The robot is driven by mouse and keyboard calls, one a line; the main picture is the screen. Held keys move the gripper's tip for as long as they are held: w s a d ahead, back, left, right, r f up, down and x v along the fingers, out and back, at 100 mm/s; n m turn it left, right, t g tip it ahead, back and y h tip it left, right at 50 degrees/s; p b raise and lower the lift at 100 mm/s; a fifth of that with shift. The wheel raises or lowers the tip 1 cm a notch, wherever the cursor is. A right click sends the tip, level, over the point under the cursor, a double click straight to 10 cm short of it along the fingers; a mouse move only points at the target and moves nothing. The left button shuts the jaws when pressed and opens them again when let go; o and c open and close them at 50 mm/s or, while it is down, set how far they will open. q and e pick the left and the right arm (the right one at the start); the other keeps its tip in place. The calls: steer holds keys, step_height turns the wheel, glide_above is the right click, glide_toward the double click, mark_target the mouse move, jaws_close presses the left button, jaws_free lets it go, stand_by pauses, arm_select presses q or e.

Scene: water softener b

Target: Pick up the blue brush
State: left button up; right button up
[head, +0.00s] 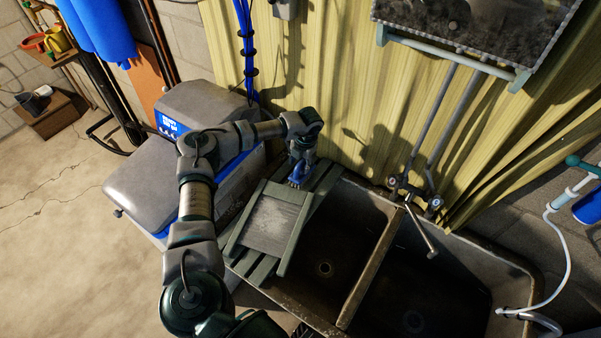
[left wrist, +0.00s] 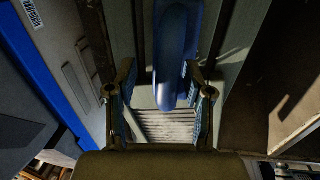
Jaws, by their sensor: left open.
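The blue brush (head: 297,180) lies at the far end of the washboard, by the yellow wall. In the left wrist view the brush's rounded blue body (left wrist: 173,55) runs down from the top edge between my fingers. My left gripper (head: 300,166) points down over the brush and partly hides it. In the left wrist view the left gripper (left wrist: 160,85) is open, with one finger on each side of the brush. I cannot tell whether either finger touches it. My right gripper is not in view.
A grey-green washboard (head: 272,226) with slats rests over the left part of a double sink (head: 372,262). A tap (head: 420,228) stands at the sink's back. Grey and blue softener tanks (head: 150,190) stand left of it. The yellow corrugated wall (head: 340,80) is close behind.

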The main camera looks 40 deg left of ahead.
arm_select(q)
steer(key=shift+d+r, duration=0.2)
steer(key=shift+d, duration=0.3)
steer(key=c, duration=0.8)
steer(key=shift+d, duration=0.15)
jaws_close()
steer(key=shift+a, duration=0.5)
steer(key=shift+a+r, duration=0.1)
steer(key=shift+r, duration=0.1)
steer(key=r, duration=0.3)
steer(key=shift+s+d, duration=0.2)
steer(key=shift+d, duration=0.15)
steer(key=s+d+r+b, duration=0.1)
steer(key=s+d, duration=0.7)
steer(key=s, duration=0.5)
steer(key=shift+d+r+b, duration=0.2)
steer(key=shift+r+b, duration=0.05)
steer(key=shift+b, duration=0.05)
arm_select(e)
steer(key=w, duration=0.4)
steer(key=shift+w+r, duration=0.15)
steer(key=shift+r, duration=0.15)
